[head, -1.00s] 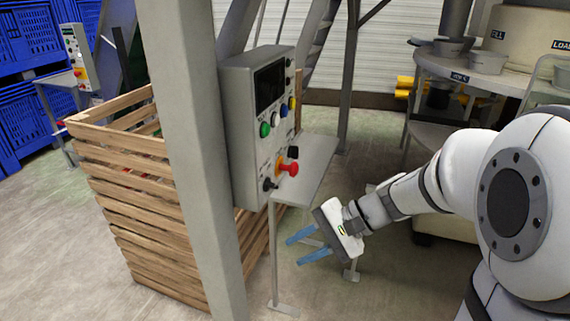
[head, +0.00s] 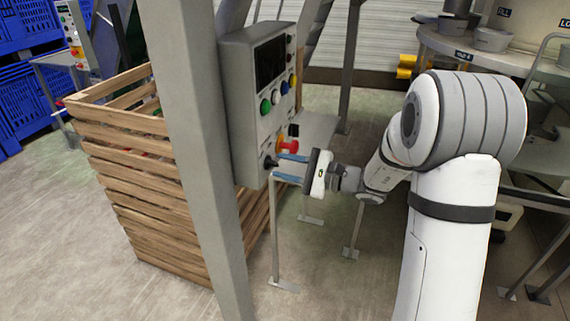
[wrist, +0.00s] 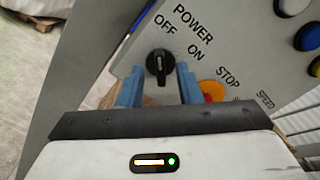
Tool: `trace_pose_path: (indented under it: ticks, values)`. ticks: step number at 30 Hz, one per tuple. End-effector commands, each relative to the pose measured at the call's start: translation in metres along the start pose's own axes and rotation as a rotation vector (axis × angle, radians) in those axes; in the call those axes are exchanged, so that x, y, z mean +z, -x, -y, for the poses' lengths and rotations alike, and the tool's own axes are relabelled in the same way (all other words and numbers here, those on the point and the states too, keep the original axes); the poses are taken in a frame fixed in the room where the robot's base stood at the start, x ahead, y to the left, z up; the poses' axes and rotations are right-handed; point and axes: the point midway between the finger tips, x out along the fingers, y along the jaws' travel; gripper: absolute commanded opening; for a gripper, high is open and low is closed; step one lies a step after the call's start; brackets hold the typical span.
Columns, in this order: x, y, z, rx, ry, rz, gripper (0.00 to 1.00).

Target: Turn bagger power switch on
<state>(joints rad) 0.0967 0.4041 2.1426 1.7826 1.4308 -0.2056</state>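The bagger power switch is a black rotary knob (wrist: 158,65) under the word POWER on the grey control box (head: 234,110). In the wrist view its handle points up towards OFF, with ON to its right. In the head view the knob (head: 269,162) is at the lower left of the panel. My gripper (head: 277,167) is at the panel with its blue fingertips by the knob. In the wrist view my gripper (wrist: 159,82) is open, one finger on each side of the knob, with small gaps visible. I cannot tell whether the fingertips reach around it.
A red stop button on a yellow base (head: 288,146) sits just right of the knob, close to the right finger. Green (head: 265,106), white, blue and yellow buttons are above. A grey post (head: 200,150) and slatted wooden crate (head: 130,180) stand left of the box.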

Motion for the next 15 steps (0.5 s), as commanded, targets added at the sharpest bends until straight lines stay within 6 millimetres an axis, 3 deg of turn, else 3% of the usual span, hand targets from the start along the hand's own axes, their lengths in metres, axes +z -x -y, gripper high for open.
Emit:
trace_pose_path:
  ticks: [11,15]
  values:
    - [0.0001,-0.0084,-0.0006,0.001,0.000,0.000,0.32]
    - [0.0002,-0.0083,-0.0006,0.001,0.000,0.000,0.20]
